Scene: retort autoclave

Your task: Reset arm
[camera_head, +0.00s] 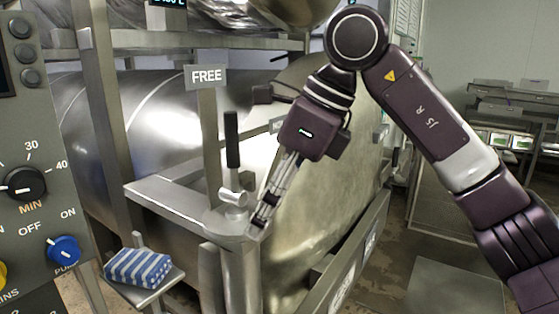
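My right arm comes in from the right. Its gripper (265,208) points down and left, just right of a lever with a black handle (232,140) and a metal hub (233,198). The fingertips are close to the top of the metal post (240,228) that carries the lever. I cannot tell whether they touch it. The fingers look close together, but their gap is not clear from this angle. Nothing held shows between them. The lever's handle stands nearly upright. My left gripper is not in view.
A FREE sign (206,77) stands behind the lever. A large steel vessel (325,190) fills the middle. A control panel (40,170) with knobs is at the left. A blue striped cloth (138,268) lies on a small shelf. Open floor (400,270) shows at lower right.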

